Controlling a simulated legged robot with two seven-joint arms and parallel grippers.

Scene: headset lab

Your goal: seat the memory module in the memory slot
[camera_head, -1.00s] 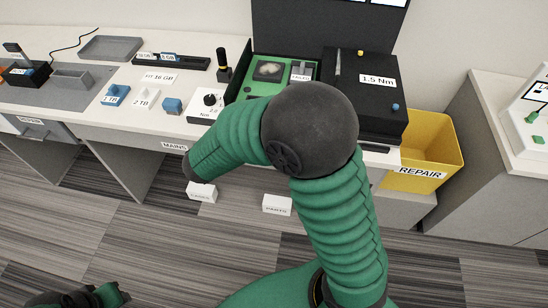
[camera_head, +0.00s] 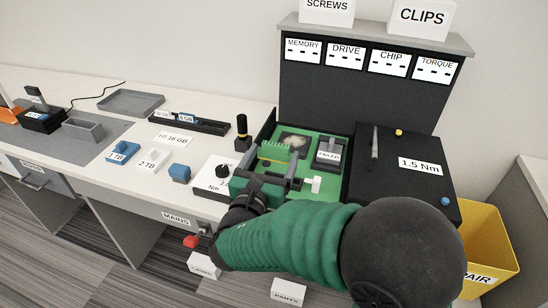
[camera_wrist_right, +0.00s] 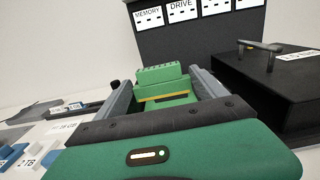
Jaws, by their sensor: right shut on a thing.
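The memory module (camera_head: 275,150), a green ridged piece with a gold edge strip, is between the fingers of my right gripper (camera_head: 281,166). It also shows between the two grey fingers in the right wrist view (camera_wrist_right: 160,76). My right gripper is shut on it, over the near left part of the green board (camera_head: 318,194) in the open black case. The memory slot cannot be made out; the gripper and module cover that part of the board. I cannot tell whether the module touches the board. My left gripper is not in view.
A grey part labelled FAILED (camera_head: 328,153) is on the board. A black 1.5 Nm box (camera_head: 400,190) stands to the right. A labelled panel (camera_head: 365,95) rises behind.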

